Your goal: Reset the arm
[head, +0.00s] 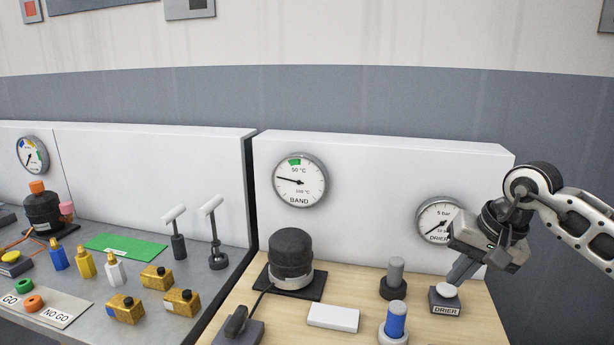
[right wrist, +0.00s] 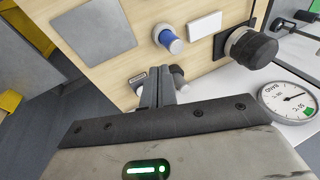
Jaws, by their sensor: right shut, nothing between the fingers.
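My right gripper (head: 456,274) comes in from the right in the head view. Its fingers are together, with nothing between them. The fingertips are at or just above the white button (head: 446,291) on the grey box labelled DRIER (head: 446,309); I cannot tell whether they touch it. In the right wrist view the shut fingers (right wrist: 160,82) point at the panel, and they partly hide the DRIER box (right wrist: 137,78). My left gripper is in neither view.
The DRIER gauge (head: 436,220) is partly hidden behind my right gripper. Brass parts (head: 126,307) lie on the left bench.

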